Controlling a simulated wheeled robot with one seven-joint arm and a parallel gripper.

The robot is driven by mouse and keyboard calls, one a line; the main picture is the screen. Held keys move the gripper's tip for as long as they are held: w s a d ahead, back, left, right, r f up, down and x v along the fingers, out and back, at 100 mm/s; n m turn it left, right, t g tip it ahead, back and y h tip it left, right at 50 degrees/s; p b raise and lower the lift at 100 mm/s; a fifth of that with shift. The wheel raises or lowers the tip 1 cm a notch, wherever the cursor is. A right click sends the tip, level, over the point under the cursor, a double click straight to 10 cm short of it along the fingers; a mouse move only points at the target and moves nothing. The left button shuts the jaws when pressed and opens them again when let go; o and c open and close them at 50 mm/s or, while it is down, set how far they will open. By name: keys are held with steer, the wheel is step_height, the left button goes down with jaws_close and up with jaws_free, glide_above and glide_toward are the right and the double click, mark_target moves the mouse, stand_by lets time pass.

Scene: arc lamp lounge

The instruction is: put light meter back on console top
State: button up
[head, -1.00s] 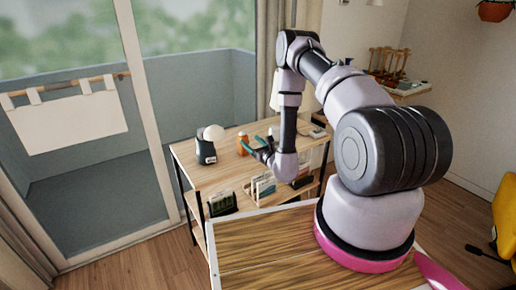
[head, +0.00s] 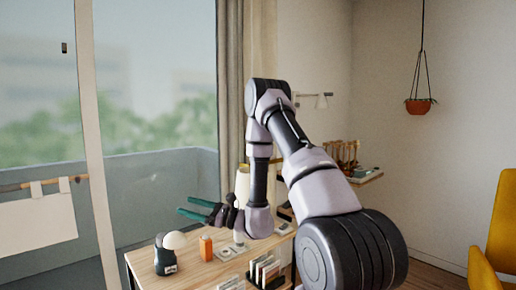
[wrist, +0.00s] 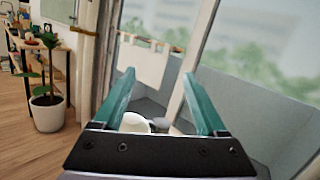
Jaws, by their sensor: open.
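The light meter (head: 165,257), a dark body with a white dome, stands upright on the wooden console top (head: 203,274), near its left end. My gripper (head: 190,208) has teal fingers. It is open and empty, above the console and a little to the right of and higher than the light meter, apart from it. In the wrist view my open fingers (wrist: 165,95) show nothing between their tips. A white rounded shape (wrist: 134,122), apparently the meter's dome, shows low between the fingers, partly hidden by the gripper body.
An orange container (head: 206,248) stands to the right of the light meter. A pale lamp shade (head: 242,185) stands behind my arm. Upright books or files (head: 264,269) sit below the console's front. A glass door and balcony lie to the left. A potted plant (wrist: 47,100) shows in the wrist view.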

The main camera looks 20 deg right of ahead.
steer(key=s+a+r+n+g+h, duration=0.35)
steer(key=s+r+n+g, duration=1.05)
steer(key=s, duration=0.5)
steer(key=s+d+r+n+t+h, duration=0.2)
steer(key=d+r+t+h, duration=0.3)
steer(key=d, duration=0.3)
steer(key=s+d+r+n+t+h, duration=0.2)
steer(key=s+d+r+t+h, duration=0.3)
steer(key=d, duration=0.3)
steer(key=shift+s+d+n+h, duration=0.2)
steer(key=shift+s+n+h, duration=0.1)
steer(key=shift+h, duration=0.45)
